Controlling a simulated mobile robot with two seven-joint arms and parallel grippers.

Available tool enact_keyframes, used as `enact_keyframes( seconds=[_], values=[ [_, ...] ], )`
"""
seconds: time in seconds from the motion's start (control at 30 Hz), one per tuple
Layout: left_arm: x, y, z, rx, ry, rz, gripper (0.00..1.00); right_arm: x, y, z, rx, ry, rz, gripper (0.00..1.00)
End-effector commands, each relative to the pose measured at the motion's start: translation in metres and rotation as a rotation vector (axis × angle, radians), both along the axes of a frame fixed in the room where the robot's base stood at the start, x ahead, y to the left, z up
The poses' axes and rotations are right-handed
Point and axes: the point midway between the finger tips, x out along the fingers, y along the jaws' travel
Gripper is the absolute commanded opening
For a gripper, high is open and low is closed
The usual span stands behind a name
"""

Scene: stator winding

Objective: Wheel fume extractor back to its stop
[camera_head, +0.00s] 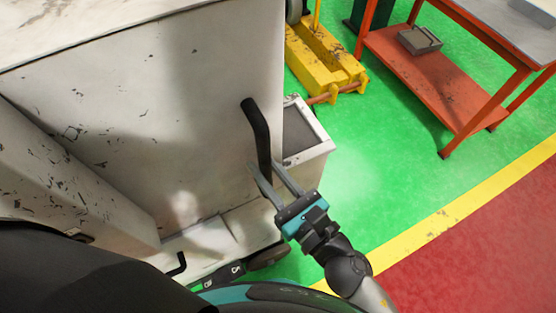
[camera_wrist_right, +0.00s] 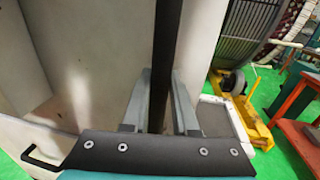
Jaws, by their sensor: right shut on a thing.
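The fume extractor (camera_head: 150,110) is a large scuffed white cabinet filling the left of the head view. A black bar handle (camera_head: 255,125) stands on its face near the right edge. My right gripper (camera_head: 270,172) is shut on the lower part of this handle. In the right wrist view the black handle (camera_wrist_right: 164,60) runs upright between the two grey fingers of the gripper (camera_wrist_right: 160,110). The extractor's stop cannot be made out in either view. My left gripper is not in view.
A yellow wheeled frame (camera_head: 322,65) and a red-orange bench (camera_head: 430,75) with a grey tray (camera_head: 419,40) stand at the back right. A white framed box (camera_head: 305,140) sits beside the cabinet. Green floor (camera_head: 375,150) is clear up to the yellow line (camera_head: 470,205).

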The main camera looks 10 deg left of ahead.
Motion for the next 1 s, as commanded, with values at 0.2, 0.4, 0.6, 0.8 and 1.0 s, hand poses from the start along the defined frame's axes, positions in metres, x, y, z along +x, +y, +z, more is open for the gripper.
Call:
enact_keyframes(
  seconds=[0.2,0.4,0.6,0.8,1.0],
  values=[
    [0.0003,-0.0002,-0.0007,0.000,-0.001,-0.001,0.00,-0.0143,0.0155,0.0007,0.010,0.003,0.031,0.00],
    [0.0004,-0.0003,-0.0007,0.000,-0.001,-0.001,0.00,-0.0151,0.0161,0.0001,0.010,0.004,0.032,0.00],
    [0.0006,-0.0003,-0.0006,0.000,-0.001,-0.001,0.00,-0.0150,0.0159,-0.0004,0.010,0.006,0.032,0.37],
    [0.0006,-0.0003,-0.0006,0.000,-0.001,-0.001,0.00,-0.0138,0.0146,-0.0005,0.008,0.005,0.028,0.57],
    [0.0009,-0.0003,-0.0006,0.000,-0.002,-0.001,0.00,-0.0126,0.0135,-0.0004,0.007,0.005,0.025,0.57]
  ],
)
